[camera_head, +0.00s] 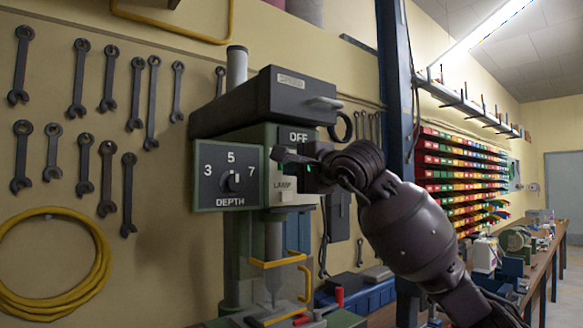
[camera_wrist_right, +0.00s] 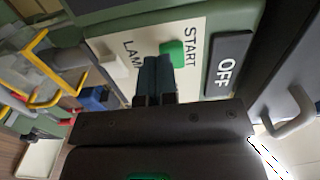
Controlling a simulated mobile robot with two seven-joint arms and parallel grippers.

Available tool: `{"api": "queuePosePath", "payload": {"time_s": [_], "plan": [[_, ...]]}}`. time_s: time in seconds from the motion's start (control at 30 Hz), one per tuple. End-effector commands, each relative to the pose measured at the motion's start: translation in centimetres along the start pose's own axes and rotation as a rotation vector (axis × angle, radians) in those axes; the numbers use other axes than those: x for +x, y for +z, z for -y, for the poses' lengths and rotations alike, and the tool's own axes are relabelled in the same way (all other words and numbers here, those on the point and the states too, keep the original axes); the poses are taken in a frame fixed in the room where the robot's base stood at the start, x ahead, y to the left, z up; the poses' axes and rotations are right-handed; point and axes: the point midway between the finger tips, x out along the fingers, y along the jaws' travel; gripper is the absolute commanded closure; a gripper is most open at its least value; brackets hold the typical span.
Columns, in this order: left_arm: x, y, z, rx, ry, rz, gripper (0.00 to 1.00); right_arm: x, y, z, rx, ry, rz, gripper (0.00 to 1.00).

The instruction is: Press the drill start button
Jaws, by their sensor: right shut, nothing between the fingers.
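The drill press (camera_head: 262,145) stands against the wall in the head view, with an OFF plate on its front panel. In the right wrist view, the green start button (camera_wrist_right: 175,47) sits beside the START label, with the OFF plate (camera_wrist_right: 229,65) to its right. My right gripper (camera_head: 306,172) is at the front panel. In the right wrist view, its dark fingers (camera_wrist_right: 157,66) are together and empty, with their tips overlapping the lower edge of the button. I cannot tell whether they touch it. My left gripper is not in view.
A depth dial (camera_head: 232,182) and a lamp switch (camera_head: 283,184) are beside the gripper. A yellow guard (camera_head: 277,262) surrounds the drill bit below. A blue post (camera_head: 393,90) stands behind my right arm. Wrenches and a yellow hose (camera_head: 100,245) hang at left.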

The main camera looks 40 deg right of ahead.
Motion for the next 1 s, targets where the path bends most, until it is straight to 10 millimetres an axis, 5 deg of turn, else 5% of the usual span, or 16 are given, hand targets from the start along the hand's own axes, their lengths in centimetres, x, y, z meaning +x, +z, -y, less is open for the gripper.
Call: {"api": "queuePosePath", "payload": {"time_s": [1.0], "plan": [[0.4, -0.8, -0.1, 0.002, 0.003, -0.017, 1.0, 2.9, 0.0, -0.1, 0.0, 0.001, -0.001, 1.0]]}}
